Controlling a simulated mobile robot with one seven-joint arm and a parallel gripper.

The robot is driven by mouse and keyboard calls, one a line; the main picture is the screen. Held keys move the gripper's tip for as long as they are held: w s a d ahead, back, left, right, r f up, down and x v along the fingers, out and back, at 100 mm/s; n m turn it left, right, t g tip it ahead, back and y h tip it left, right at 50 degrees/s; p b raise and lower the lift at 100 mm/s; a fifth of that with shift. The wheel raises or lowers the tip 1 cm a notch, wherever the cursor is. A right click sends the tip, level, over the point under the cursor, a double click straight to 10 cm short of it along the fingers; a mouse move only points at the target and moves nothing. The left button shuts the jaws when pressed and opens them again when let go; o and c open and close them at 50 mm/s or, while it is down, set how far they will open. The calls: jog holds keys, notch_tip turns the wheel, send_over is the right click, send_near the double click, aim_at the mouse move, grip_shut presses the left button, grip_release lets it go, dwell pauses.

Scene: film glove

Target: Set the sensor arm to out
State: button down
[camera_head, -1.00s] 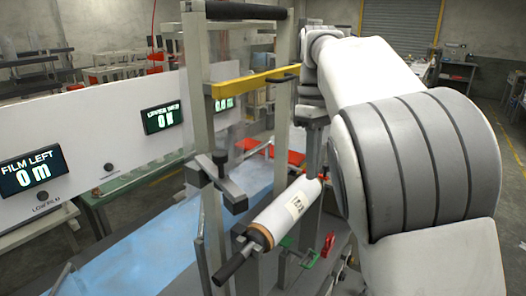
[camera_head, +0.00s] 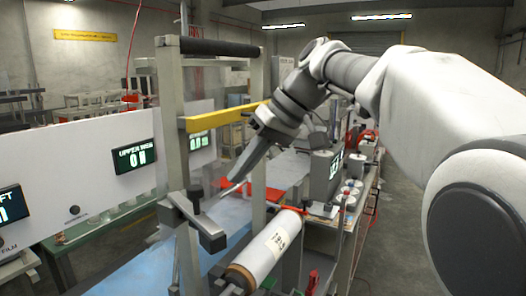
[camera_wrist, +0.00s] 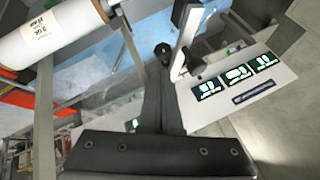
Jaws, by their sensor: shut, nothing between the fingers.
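What looks like the sensor arm is a dark grey bar (camera_head: 187,212) with a block at its near end and a black knob (camera_head: 195,192) standing on it, on the left of the film frame. The bar points toward the near right. My gripper (camera_head: 230,182) is shut and empty, its tips pointing down-left just right of and above the knob. In the wrist view my fingers (camera_wrist: 161,72) reach up from the bottom, and a black knob (camera_wrist: 163,50) shows at their tips. I cannot tell whether they touch. No in or out mark is readable.
A white film roll (camera_head: 270,252) lies right of the bar, also in the wrist view (camera_wrist: 45,38). A yellow crossbar (camera_head: 225,117) and upright posts (camera_head: 172,100) stand close to my gripper. A white display panel (camera_head: 85,185) is at left. Blue film (camera_head: 150,265) runs below.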

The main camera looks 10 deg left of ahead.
aim_at(200, 221)
jog(key=s+a, duration=0.3)
jog(key=shift+a+f, duration=0.15)
jog(key=shift+f, duration=0.2)
jog(key=s+m+t, duration=0.1)
jog(key=s+a+m+t+b, duration=0.1)
jog(key=s+a+m, duration=0.1)
jog(key=s+m, duration=0.1)
jog(key=shift+t+b, duration=0.4)
jog(key=s+a+m+t+h+p, duration=0.1)
jog(key=s+a+m+t+p, duration=0.1)
jog(key=a, duration=0.7)
jog(key=shift+s+a+m+t+h+p, duration=0.25)
jog(key=shift+s+m+t+h+p, duration=0.25)
jog(key=shift+s+m, duration=1)
jog(key=shift+w+r+m, duration=0.1)
jog(key=shift+w+m, duration=0.2)
